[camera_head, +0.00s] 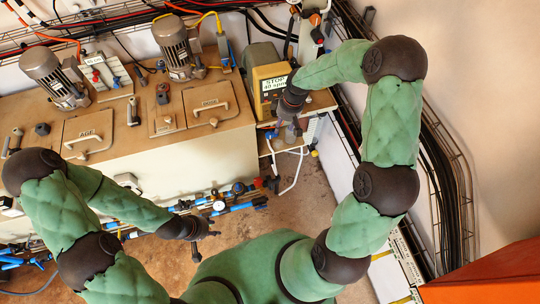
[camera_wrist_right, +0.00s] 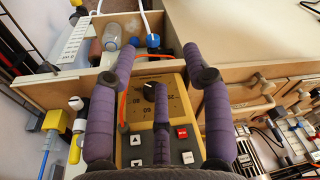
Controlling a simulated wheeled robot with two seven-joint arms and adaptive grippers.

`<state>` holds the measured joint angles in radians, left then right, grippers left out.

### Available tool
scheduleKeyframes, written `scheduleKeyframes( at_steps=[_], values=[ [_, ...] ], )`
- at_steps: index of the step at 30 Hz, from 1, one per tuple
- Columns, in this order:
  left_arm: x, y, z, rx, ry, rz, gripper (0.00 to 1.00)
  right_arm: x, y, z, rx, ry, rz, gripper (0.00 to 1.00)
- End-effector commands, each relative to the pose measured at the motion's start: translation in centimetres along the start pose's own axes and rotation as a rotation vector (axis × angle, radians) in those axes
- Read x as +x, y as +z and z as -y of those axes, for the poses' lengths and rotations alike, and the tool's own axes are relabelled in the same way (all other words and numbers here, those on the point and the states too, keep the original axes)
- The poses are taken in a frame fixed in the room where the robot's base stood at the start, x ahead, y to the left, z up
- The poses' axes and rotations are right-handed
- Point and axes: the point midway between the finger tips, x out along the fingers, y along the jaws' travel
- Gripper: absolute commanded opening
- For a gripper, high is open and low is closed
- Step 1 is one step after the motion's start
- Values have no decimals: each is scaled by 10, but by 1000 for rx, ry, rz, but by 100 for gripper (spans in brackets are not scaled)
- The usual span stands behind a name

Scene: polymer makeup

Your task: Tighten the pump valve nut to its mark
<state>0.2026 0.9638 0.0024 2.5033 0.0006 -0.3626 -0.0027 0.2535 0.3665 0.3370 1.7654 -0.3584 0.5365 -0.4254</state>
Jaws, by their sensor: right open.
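A yellow pump unit (camera_head: 270,78) with a "STOP" display stands at the right end of the brown bench. Its panel (camera_wrist_right: 135,152) with arrow buttons, a red button and a dial (camera_wrist_right: 155,95) fills the middle of the right wrist view. My right gripper (camera_wrist_right: 160,66) has its purple fingers spread above this panel, open and empty; it also shows in the head view (camera_head: 289,114). A blue cap (camera_wrist_right: 153,41) on a white hose lies beyond the fingertips. I cannot tell which part is the valve nut or see its mark. My left gripper (camera_head: 206,244) has its fingers spread, low in front of the bench.
Two motors (camera_head: 54,78) (camera_head: 178,46) and lidded hatches (camera_head: 212,103) occupy the bench top. A rack with blue fittings (camera_head: 225,206) runs along the bench front. Cables line the right wall. Clear bottles (camera_wrist_right: 110,40) stand near the blue cap. An orange block (camera_head: 500,275) is at lower right.

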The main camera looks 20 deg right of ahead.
Motion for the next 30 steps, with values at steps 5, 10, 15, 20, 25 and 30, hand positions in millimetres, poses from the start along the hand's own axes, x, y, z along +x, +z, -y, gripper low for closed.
scheduleKeyframes(
  at_steps=[5,10,15,20,25,30],
  values=[
    [4,0,2,0,0,0,40,25,4,19,34,-33,-8,50],
    [8,0,3,0,0,0,40,46,8,38,72,-61,-17,50],
    [11,0,4,0,0,0,40,67,14,56,112,-89,-23,50],
    [14,0,5,0,0,0,40,82,19,70,147,-109,-29,50],
    [15,-1,5,0,0,0,40,90,22,79,170,-121,-31,50],
    [16,-1,6,0,0,0,40,93,23,82,177,-124,-32,50]
  ],
)
